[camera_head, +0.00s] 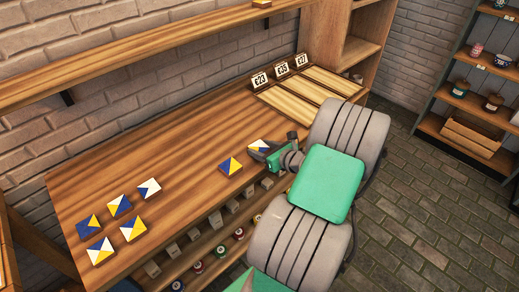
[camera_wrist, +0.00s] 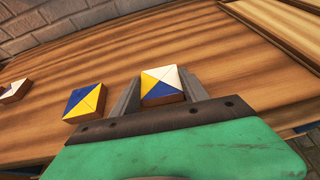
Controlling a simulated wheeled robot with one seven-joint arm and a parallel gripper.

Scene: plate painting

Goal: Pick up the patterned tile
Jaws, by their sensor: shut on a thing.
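My gripper (camera_head: 266,152) is at the front right of the wooden worktop, shut on a patterned tile (camera_wrist: 162,84) of white, yellow and blue triangles. In the wrist view the tile sits between the two fingers of my gripper (camera_wrist: 161,92). In the head view the held tile (camera_head: 257,145) is partly hidden by the fingers. I cannot tell whether it touches the worktop or is slightly above it. A yellow and blue tile (camera_head: 229,166) lies just left of the gripper; it also shows in the wrist view (camera_wrist: 86,102).
Several more tiles lie at the left of the worktop (camera_head: 180,135), including a white and blue one (camera_head: 149,189). Price signs (camera_head: 282,69) and pale wooden panels (camera_head: 290,105) are at the right. A shelf (camera_head: 130,50) runs above. The worktop's middle is clear.

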